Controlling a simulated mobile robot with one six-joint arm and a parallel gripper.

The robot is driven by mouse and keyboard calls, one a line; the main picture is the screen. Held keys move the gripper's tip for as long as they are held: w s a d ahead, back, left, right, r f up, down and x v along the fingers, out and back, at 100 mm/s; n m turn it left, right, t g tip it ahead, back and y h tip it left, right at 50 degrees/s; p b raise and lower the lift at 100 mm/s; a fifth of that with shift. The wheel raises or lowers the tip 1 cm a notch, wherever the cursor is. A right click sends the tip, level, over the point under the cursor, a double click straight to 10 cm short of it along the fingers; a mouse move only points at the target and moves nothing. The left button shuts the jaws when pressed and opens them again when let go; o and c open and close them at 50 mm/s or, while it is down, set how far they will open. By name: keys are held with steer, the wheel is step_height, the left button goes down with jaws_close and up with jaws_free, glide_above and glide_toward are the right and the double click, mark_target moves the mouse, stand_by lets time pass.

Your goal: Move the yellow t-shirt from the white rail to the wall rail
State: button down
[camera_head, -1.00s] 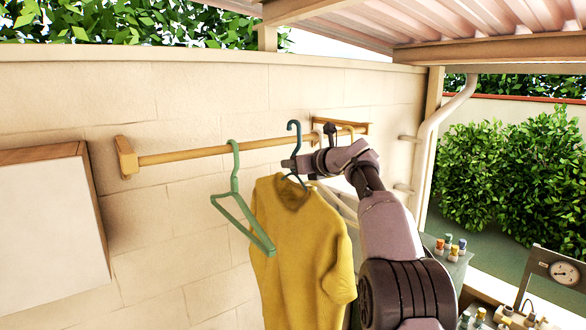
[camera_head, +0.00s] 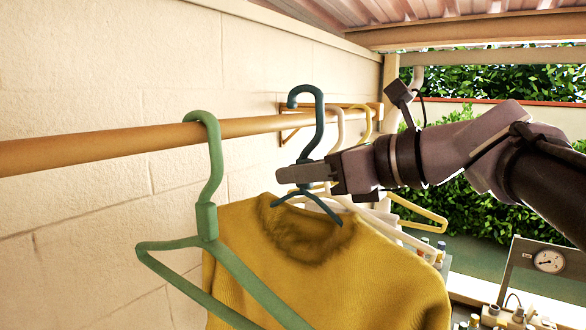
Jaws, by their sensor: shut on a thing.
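The yellow t-shirt (camera_head: 330,265) hangs upright from a dark teal hanger (camera_head: 318,110). My gripper (camera_head: 292,175) reaches in from the right and is shut on this hanger's neck, just above the collar. The hanger's hook stands at the wall rail (camera_head: 90,146), a wooden bar along the block wall. The hook's stem passes in front of the rail, and its open tip shows just above it. I cannot tell whether the hook rests on the rail. The shirt's lower part is out of view. I do not see the white rail.
An empty green hanger (camera_head: 209,222) hangs on the wall rail close on the left, overlapping the shirt in view. White (camera_head: 336,150) and yellow (camera_head: 366,125) hangers are on the rail beyond, toward its far bracket. A gauge (camera_head: 548,260) stands lower right.

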mark_target(279, 199)
steer(key=shift+s+r, duration=0.1)
steer(key=shift+r, duration=0.05)
steer(key=shift+w+a, duration=1.2)
steer(key=shift+a, duration=0.2)
steer(key=shift+w+a, duration=0.15)
steer(key=shift+f, duration=0.2)
steer(key=shift+f, duration=0.2)
steer(key=shift+f+b, duration=0.95)
steer(key=shift+f, duration=0.1)
